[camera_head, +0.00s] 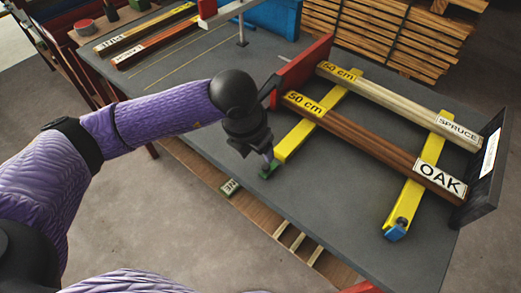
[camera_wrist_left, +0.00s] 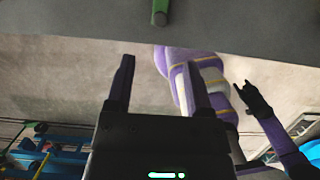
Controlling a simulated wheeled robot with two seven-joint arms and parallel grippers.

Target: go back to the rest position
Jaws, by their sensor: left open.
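My left gripper (camera_head: 266,160) is at the front edge of the grey table, close to the green end piece (camera_head: 269,171) of the nearer yellow bar. In the head view its fingers are small and partly hidden by the wrist. In the left wrist view the fingers (camera_wrist_left: 158,78) stand wide apart with nothing between them. The green piece (camera_wrist_left: 160,12) shows beyond the fingertips there, apart from them. What looks like my right gripper (camera_wrist_left: 243,90) shows small and dark at the right of the left wrist view. Its jaw opening is unclear.
The grey table (camera_head: 345,205) carries an OAK beam (camera_head: 370,145) and a SPRUCE beam (camera_head: 400,105) across two yellow bars (camera_head: 418,170). A red plate (camera_head: 300,72) stands by the left gripper, and a dark end plate (camera_head: 486,175) stands at right. Open floor (camera_head: 160,215) lies in front.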

